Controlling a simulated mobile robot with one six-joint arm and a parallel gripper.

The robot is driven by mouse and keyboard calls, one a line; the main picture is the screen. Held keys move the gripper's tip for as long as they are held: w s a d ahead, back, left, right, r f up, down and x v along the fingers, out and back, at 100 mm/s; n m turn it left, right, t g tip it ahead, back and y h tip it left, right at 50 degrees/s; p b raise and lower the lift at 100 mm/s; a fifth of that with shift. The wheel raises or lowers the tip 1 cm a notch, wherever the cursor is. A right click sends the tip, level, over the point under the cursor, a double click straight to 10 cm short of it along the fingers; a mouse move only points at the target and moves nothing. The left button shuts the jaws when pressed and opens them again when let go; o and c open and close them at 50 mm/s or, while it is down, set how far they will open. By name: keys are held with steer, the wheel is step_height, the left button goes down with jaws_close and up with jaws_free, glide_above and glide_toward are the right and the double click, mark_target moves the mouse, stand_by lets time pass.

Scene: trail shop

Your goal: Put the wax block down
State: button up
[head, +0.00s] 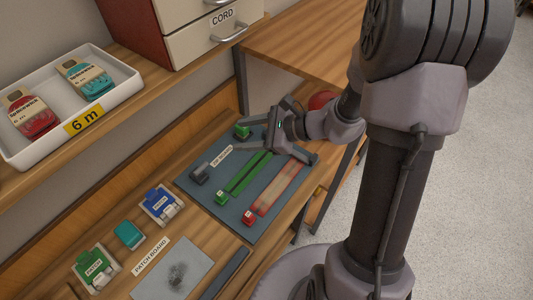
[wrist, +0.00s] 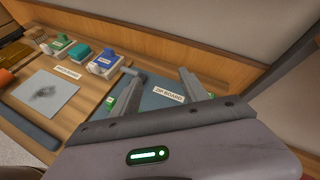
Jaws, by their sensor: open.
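A small teal block (head: 129,235), which looks like the wax block, lies on the wooden bench between the green patch box and the blue patch box. It also shows in the wrist view (wrist: 79,55), well apart from my fingers. My gripper (head: 277,134) is over the far part of the blue-grey zip board (head: 205,203), with its fingers spread and nothing seen between them. The fingers show in the wrist view (wrist: 160,80), either side of part of the zip board.
The green patch box (head: 97,267) and blue patch box (head: 161,205) flank the block. The grey patch board (head: 172,275) lies in front. Green zips (head: 246,175) and a red zip (head: 277,190) lie on the zip board. A white tray (head: 110,113) of cord packs stands on the upper shelf.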

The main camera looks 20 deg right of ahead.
steer(key=s+a+r+n+g, duration=0.3)
steer(key=s+a+r+n, duration=0.2)
steer(key=s, duration=0.1)
steer(key=s+d+r+n+h, duration=0.1)
steer(key=s+r+n+h, duration=0.3)
steer(key=s+n, duration=0.2)
steer(key=s+d+r+n+t+h, duration=0.1)
steer(key=s+d+r+n+h, duration=0.1)
steer(key=s+r+n+h, duration=0.2)
steer(key=s+n, duration=0.2)
steer(key=s, duration=0.2)
steer(key=shift+s+d+t, duration=0.3)
steer(key=shift+o, duration=0.5)
